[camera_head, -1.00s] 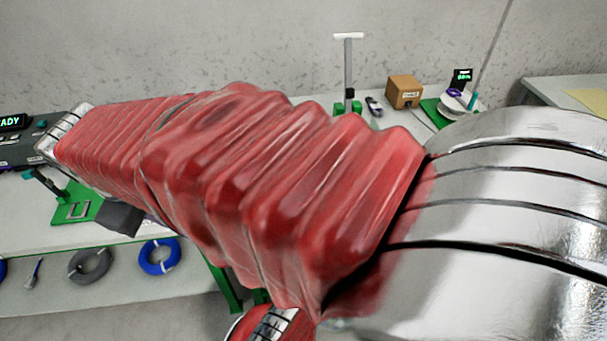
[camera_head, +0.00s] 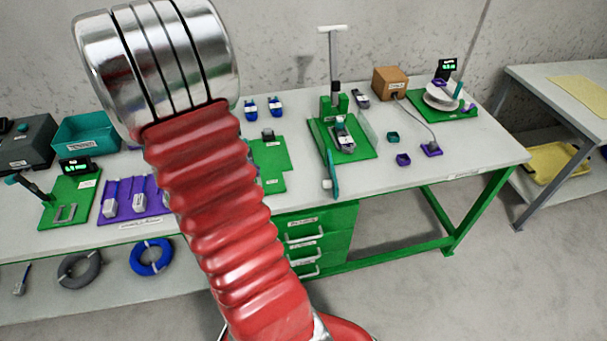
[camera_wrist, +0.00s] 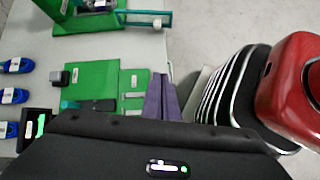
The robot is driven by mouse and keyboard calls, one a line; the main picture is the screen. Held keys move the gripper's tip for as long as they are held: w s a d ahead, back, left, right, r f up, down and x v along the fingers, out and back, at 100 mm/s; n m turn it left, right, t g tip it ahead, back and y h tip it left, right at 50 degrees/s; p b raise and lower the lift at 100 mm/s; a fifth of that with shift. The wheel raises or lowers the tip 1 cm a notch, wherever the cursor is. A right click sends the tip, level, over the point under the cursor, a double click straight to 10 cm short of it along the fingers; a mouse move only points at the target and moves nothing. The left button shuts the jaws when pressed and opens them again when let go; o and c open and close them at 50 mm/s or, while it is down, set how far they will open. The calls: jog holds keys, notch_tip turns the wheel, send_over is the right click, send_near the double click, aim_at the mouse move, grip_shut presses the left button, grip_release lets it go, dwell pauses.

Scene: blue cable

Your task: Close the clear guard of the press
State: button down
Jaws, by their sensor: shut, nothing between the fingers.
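The press (camera_head: 333,104) stands on a green base plate (camera_head: 362,153) at the back of the bench, with a tall white T-handle. A small grey-and-blue part (camera_head: 344,136) sits in it. The clear guard with a teal edge (camera_head: 329,174) juts past the plate's front left, standing open. In the wrist view the guard (camera_wrist: 145,18) reaches right from the press plate (camera_wrist: 78,26). My gripper (camera_wrist: 160,82) is shut and empty over the bench, below the guard in that picture and apart from it. In the head view my arm hides my gripper.
A green board (camera_head: 268,166) lies left of the press. A purple tray (camera_head: 130,201) and teal bin (camera_head: 88,134) are farther left. Small teal and purple cups, a cardboard box (camera_head: 390,82) and a spool station (camera_head: 443,98) stand right. The floor in front is clear.

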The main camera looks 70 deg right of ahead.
aim_at(323, 185)
jog(key=s+d+f+g, duration=0.1)
jog(key=s+d+f, duration=0.2)
jog(key=d, duration=0.1)
jog(key=shift+s+d+n+g, duration=0.3)
jog(key=shift+d+n, duration=0.05)
jog(key=shift+n, duration=0.05)
jog(key=x, duration=1)
jog(key=shift+s+a, duration=0.1)
jog(key=shift+a, duration=0.05)
jog(key=s, duration=0.1)
jog(key=s+d, duration=0.1)
jog(key=shift+s+d, duration=0.1)
jog(key=shift+s, duration=0.3)
jog(key=shift+s+d, duration=0.2)
jog(key=shift+s, duration=0.2)
jog(key=shift+d, duration=0.1)
jog(key=shift+s, duration=0.1)
